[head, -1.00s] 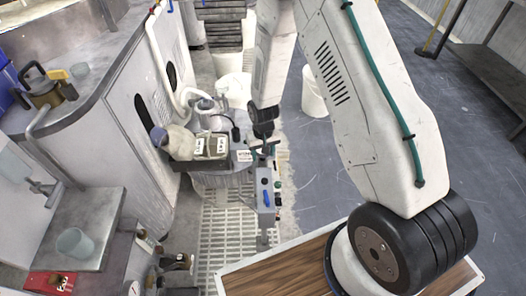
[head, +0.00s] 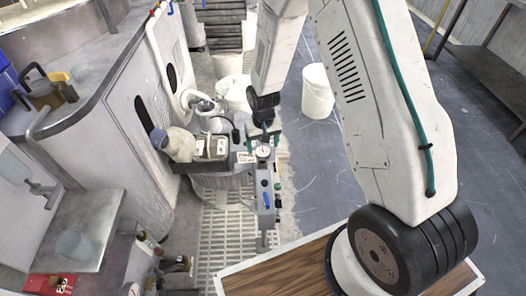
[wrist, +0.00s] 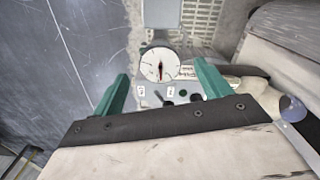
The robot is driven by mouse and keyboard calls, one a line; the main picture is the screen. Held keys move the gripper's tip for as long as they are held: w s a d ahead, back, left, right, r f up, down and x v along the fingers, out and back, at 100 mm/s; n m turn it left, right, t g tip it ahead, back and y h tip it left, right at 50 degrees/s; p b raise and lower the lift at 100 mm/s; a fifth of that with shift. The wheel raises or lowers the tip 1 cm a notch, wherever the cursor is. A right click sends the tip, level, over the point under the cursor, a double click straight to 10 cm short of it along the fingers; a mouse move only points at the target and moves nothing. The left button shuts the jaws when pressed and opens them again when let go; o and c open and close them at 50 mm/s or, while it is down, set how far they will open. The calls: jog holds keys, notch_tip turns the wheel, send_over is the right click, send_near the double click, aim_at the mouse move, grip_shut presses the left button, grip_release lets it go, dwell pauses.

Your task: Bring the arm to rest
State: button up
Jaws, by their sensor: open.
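My gripper (wrist: 158,92) shows in the wrist view as two green fingers spread well apart, with nothing between them. Past the fingertips is a round white dial gauge (wrist: 160,66) with a red needle, on a grey control panel with dark knobs. In the head view my gripper (head: 264,136) hangs from the arm near the same gauge (head: 263,151), close above the panel. I cannot tell whether the fingers touch anything. My arm reaches from the lower right to the upper middle of the head view.
The control panel (head: 265,195) stands beside the polishing machine. A bottle and boxes sit on the machine's shelf to the left. A white bucket (head: 318,92) stands on the open grey floor at right. A wooden-topped surface (head: 262,276) lies in front. A sink counter (head: 75,225) is at left.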

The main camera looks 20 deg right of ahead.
jog(key=shift+r, duration=0.85)
jog(key=s+d+r, duration=0.1)
jog(key=s+r, duration=1.4)
jog(key=r, duration=0.3)
jog(key=s+d+r+t, duration=0.1)
jog(key=s+d+r, duration=0.1)
jog(key=s+r, duration=1.3)
notch_tip(320, 180, up, 3)
jog(key=shift+r+n, duration=0.1)
jog(key=shift+n, duration=0.2)
